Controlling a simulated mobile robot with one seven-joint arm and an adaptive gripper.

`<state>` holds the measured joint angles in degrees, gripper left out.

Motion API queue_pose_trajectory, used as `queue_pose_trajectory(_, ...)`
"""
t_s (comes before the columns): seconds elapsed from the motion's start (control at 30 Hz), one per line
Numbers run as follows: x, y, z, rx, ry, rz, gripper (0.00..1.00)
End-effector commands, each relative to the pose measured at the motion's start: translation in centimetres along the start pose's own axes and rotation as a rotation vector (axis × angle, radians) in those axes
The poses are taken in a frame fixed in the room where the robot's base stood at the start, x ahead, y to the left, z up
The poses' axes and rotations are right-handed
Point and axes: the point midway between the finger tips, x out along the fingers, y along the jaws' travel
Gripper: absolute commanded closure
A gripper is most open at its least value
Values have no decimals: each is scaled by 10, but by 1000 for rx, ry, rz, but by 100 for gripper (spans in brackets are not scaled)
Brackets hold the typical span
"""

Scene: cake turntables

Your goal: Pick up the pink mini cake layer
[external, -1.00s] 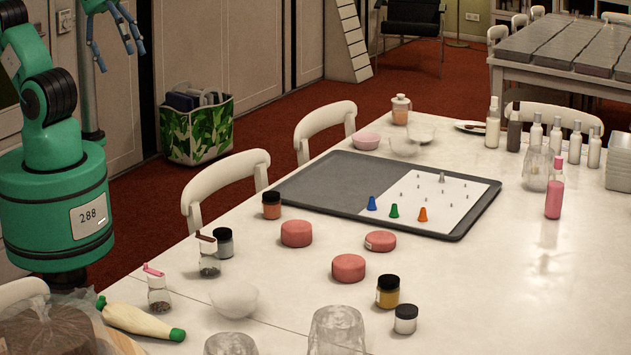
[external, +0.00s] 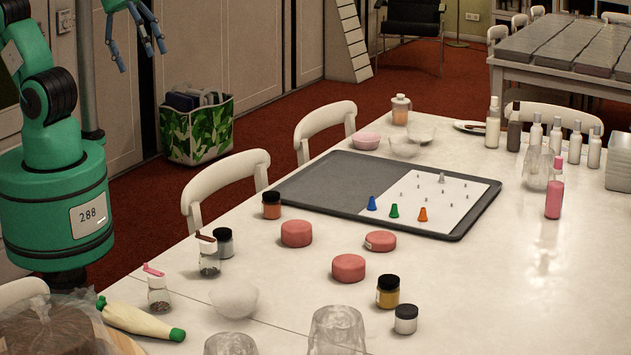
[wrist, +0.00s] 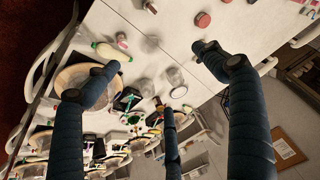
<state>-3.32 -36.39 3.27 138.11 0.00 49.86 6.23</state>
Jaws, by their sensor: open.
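Three pink round cake-like discs stand on the white table in the external view: a left one (external: 296,233), a front one (external: 348,268) and a smaller, flatter one (external: 380,241) with a pale label-like patch on its side. I cannot tell for sure which is the mini cake layer. My gripper (external: 140,55) is at the top left, high up and well away from all three. Its fingers are spread, open and empty. In the wrist view my gripper (wrist: 140,75) has its fingers wide apart, with a pink disc (wrist: 202,19) beyond them near the top.
Small jars (external: 388,291) stand close to the front disc. A dark tray (external: 330,180) with a white sheet and coloured cones lies behind the discs.

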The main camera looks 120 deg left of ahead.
Motion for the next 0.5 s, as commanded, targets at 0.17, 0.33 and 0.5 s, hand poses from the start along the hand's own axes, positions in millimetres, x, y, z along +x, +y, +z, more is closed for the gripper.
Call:
queue_pose_trajectory(0.17, 28, -23, -30, 41, -53, -13, 16)
queue_pose_trajectory(0.33, 58, -48, -56, 85, -99, -18, 16)
queue_pose_trajectory(0.5, 93, -76, -76, 127, -145, -18, 16)
